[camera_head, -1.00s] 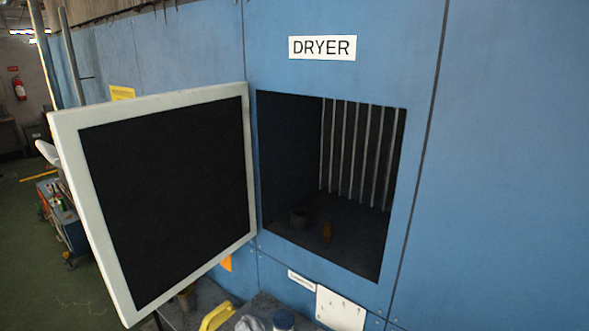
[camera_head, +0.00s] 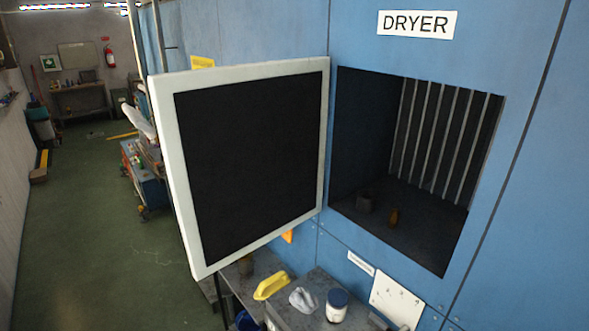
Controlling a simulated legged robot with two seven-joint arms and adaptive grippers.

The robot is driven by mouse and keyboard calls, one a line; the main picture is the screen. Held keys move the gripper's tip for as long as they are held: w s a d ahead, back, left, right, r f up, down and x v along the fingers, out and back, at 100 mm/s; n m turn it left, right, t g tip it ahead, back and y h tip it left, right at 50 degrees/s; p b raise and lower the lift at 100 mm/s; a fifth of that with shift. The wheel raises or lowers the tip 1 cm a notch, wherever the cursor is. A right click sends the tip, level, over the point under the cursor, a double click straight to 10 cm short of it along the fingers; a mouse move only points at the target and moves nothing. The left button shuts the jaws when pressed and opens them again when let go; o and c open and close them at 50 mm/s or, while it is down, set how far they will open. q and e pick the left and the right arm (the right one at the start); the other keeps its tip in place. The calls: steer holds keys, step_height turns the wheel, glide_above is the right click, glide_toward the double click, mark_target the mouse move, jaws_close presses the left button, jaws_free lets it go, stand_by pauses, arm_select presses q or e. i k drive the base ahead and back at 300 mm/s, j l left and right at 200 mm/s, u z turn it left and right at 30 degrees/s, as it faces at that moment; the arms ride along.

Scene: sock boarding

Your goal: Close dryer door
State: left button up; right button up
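The dryer door (camera_head: 178,165) has a pale frame and a dark panel. It stands wide open, hinged at the left edge of the dryer opening and swung out to the left. The dryer (camera_head: 480,250) is a blue wall unit with a "DRYER" sign above the opening. Neither of my grippers shows in this view.
Below the door, a grey bench (camera_head: 322,285) holds a yellow item (camera_head: 271,286), a grey-white item (camera_head: 303,300) and a white jar with a blue lid (camera_head: 337,305). A blue cart (camera_head: 146,185) stands behind the door. Green floor (camera_head: 90,240) is open at the left.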

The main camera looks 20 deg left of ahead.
mark_target(243, 146)
steer(key=j+z, duration=0.75)
steer(key=k+j+z, duration=0.1)
steer(key=j+z, duration=0.25)
